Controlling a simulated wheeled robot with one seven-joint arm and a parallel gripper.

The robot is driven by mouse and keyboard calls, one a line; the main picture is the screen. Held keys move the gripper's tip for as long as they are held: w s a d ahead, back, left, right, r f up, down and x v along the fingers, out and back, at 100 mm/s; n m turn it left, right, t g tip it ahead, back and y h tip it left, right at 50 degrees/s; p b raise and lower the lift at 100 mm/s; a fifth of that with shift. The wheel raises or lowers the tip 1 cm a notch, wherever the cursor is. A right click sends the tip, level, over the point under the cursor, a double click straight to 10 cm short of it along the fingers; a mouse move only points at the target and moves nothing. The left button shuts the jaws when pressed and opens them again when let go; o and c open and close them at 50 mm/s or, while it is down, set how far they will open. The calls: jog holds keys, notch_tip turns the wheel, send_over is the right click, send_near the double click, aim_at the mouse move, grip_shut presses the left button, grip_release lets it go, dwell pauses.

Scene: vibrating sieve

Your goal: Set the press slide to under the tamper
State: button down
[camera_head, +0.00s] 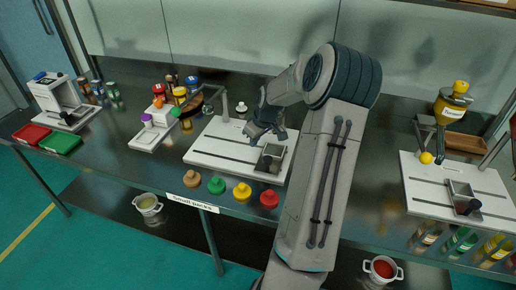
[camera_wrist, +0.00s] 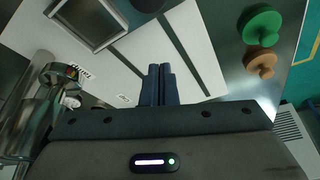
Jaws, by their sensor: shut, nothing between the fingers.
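A white board (camera_head: 217,153) with dark slots stands on the bench in the middle. An open square metal box (camera_head: 270,158) with a dark knob sits at its right end, apparently the slide; it also shows in the wrist view (camera_wrist: 121,40). My gripper (camera_head: 266,134) is above the board, behind the box. In the wrist view its fingers (camera_wrist: 158,85) are together with nothing between them, apart from the box. A metal ring on a post (camera_wrist: 60,78) shows at the left of the wrist view. I cannot tell which part is the tamper.
Coloured knobs (camera_head: 217,184) line the bench's front edge. A similar white board (camera_head: 425,195) with a metal box is at the right, beneath a yellow hopper (camera_head: 453,103). A white press-like frame (camera_head: 53,93) and red tray (camera_head: 31,133) stand at far left.

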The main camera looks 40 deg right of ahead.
jog(key=d+v, duration=0.1)
jog(key=v, duration=0.5)
jog(key=shift+s+r, duration=0.2)
jog(key=shift+s, duration=0.25)
jog(key=s+a+r+g, duration=0.1)
jog(key=s+a+r, duration=0.15)
jog(key=a, duration=0.85)
jog(key=s+a+r+m, duration=0.1)
jog(key=s+a+r, duration=0.1)
jog(key=s+a, duration=0.7)
jog(key=s+a+r+m, duration=0.1)
jog(key=s+a+r, duration=0.2)
jog(key=s+a, duration=0.6)
jog(key=shift+s+a+h, duration=0.3)
jog(key=shift+s+a, duration=0.1)
jog(key=shift+a, duration=0.3)
jog(key=shift+a, duration=0.1)
